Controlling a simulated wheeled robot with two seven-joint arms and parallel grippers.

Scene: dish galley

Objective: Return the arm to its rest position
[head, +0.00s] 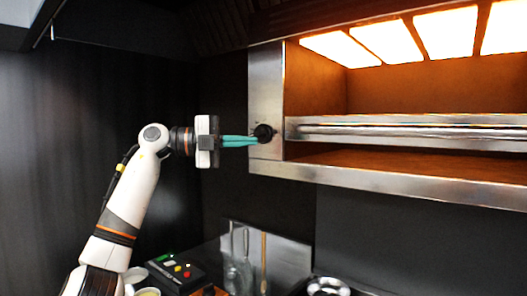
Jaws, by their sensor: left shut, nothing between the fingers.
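My left arm (130,195) comes in from the lower left and reaches up. My left gripper (256,141) is shut and empty, with its teal fingers pointing right. The fingertips are at a round black knob (264,132) on the steel left front panel of a glowing oven-like unit (266,92). I cannot tell whether they touch the knob. My right gripper is not in view.
A steel bar (400,131) runs across the unit's front. Below stand a black control box (178,270) with coloured buttons, pale bowls (148,292), hanging utensils (240,245) before a steel plate, and a shiny metal bowl (328,287). The dark wall at left is clear.

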